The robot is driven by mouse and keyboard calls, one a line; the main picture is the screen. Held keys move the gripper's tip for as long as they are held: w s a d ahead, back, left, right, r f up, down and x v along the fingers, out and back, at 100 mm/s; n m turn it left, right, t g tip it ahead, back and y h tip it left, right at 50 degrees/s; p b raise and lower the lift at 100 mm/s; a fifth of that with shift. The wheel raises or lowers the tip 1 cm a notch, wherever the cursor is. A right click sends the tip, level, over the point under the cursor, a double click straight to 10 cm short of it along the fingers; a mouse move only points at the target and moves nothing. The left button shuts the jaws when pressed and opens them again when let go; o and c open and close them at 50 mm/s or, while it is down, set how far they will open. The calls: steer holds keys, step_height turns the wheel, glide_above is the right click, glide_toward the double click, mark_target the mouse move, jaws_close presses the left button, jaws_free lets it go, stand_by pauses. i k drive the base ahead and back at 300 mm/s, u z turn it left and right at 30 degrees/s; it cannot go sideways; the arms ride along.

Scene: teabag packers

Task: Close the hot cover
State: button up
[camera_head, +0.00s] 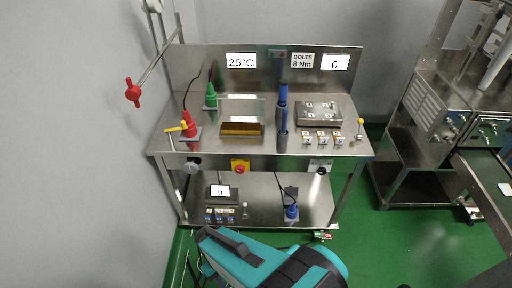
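What looks like the hot cover (243,107) is a grey plate on the left-middle of the steel table top. It appears raised at the back of a low unit with an amber-brown front (241,130); its exact angle is hard to tell. A sign reading 25°C (241,60) is on the back panel behind it. Teal and black parts of my own body fill the bottom middle of the view, well in front of the table. I cannot make out my gripper's fingers.
Red (190,125) and green (211,97) cone-shaped tools stand left of the unit, blue tools (283,110) right of it. A bolted plate (319,113) and small blocks lie further right. A red-handled lever (133,93) hangs upper left.

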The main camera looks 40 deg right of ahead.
mark_target(228, 105)
steer(key=z, duration=0.8)
steer(key=k, duration=0.5)
steer(key=z, duration=0.25)
